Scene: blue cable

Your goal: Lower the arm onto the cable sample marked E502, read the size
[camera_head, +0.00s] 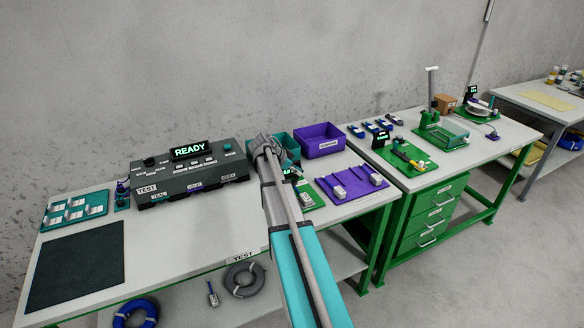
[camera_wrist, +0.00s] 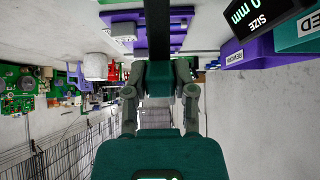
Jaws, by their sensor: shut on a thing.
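My gripper (camera_head: 266,145) hangs over the first bench, right of the dark tester box and in front of the teal bin. In the wrist view my gripper (camera_wrist: 160,68) is shut on a dark bar (camera_wrist: 158,28), which runs away from the fingers; I cannot tell whether it is a cable sample. A black display (camera_wrist: 254,15) at the wrist view's top right shows "SIZE" and a partly cut figure ending in "0 mm". No mark E502 is readable. A purple board (camera_head: 351,193) with pale-bodied pieces lies right of my gripper.
The tester box (camera_head: 190,172) shows READY. A teal bin (camera_head: 287,144) and a purple bin (camera_head: 318,141) stand at the bench's back. A dark mat (camera_head: 76,262) lies front left, clear. A second green bench (camera_head: 458,157) on the right holds blue pieces and fixtures.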

